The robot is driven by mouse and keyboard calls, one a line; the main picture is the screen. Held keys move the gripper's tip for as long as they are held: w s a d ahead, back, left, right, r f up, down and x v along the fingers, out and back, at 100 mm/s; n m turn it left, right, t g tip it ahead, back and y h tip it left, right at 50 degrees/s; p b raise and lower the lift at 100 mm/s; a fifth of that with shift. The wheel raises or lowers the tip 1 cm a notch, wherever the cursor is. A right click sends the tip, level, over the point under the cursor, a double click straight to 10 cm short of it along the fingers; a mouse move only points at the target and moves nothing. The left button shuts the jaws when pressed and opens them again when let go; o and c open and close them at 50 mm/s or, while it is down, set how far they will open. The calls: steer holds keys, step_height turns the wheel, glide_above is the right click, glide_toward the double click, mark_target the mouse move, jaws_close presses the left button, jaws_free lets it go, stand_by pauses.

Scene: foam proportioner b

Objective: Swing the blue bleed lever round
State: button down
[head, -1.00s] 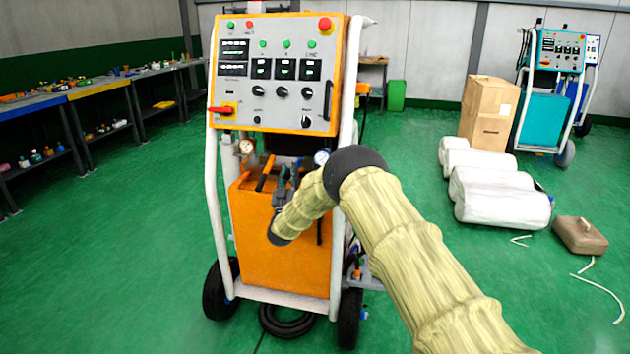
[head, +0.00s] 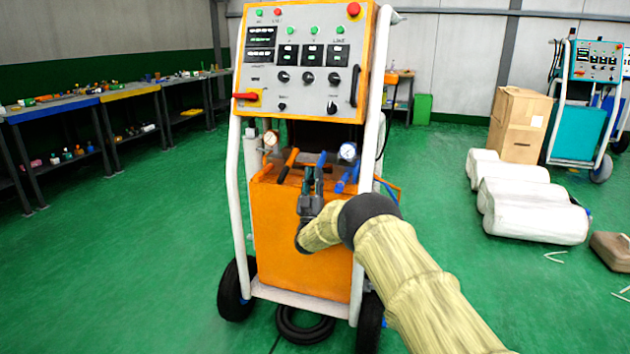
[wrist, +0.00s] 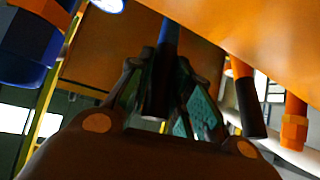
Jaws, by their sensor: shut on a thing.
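The blue bleed lever (head: 322,158) is at the top front of the orange cabinet, between my jaws. In the wrist view the lever (wrist: 168,38) is a blue rod with a dark end part. My gripper (head: 312,178) reaches it from the front and is shut on it; the jaws (wrist: 163,85) stand on both sides of the dark part. The jaws and hand hide the lever's lower part in the head view. Another blue handle (head: 347,179) is just to the right, below a gauge.
Gauges (head: 347,151) flank the levers. The control panel (head: 303,62) overhangs above. Green floor (head: 150,260) is open at left.

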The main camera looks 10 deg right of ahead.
steer(key=shift+f+y, duration=0.25)
steer(key=shift+y, duration=0.05)
steer(key=c, duration=1.4)
jaws_free()
steer(key=shift+s+a+r, duration=0.1)
steer(key=shift+o, duration=0.6)
steer(key=shift+r, duration=0.1)
steer(key=v, duration=1.2)
